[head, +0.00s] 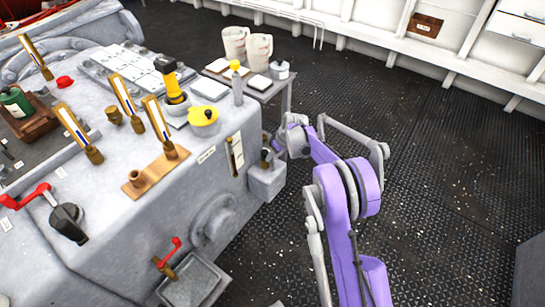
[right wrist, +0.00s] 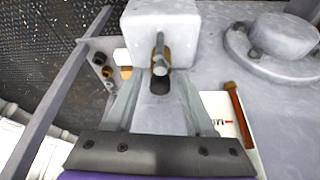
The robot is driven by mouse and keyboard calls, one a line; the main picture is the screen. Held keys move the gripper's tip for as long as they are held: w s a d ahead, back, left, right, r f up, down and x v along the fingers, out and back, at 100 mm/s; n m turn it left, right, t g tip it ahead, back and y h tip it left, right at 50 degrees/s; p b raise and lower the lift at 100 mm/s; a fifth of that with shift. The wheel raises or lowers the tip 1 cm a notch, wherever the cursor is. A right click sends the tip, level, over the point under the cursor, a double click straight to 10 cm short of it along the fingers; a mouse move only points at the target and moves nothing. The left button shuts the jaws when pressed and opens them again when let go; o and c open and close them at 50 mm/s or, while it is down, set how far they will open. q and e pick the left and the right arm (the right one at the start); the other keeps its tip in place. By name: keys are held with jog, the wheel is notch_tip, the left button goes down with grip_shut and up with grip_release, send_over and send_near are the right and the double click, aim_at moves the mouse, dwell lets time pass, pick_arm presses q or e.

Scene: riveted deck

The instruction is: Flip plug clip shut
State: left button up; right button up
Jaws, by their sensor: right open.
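A small grey box (head: 267,182) juts from the side of the grey machine block, with a dark knob-like piece (head: 265,155) on it. In the right wrist view a pale grey box (right wrist: 160,22) carries a metal pin with a brass-coloured piece (right wrist: 160,58) above a dark slot. This may be the plug clip; I cannot tell its position surely. My right gripper (head: 279,143) is beside the small box. In the right wrist view the right gripper (right wrist: 160,88) is open, its fingers either side of the slot area, with nothing gripped. My left gripper is out of view.
A white label plate (right wrist: 219,112) with an orange-brown strip (right wrist: 239,115) is right of the fingers. A side table (head: 268,92) holds mugs. The deck (head: 430,150) at right is clear.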

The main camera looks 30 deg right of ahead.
jog(key=shift+w+a+f, duration=0.1)
jog(key=shift+w+f, duration=0.15)
jog(key=shift+f, duration=0.4)
grip_shut()
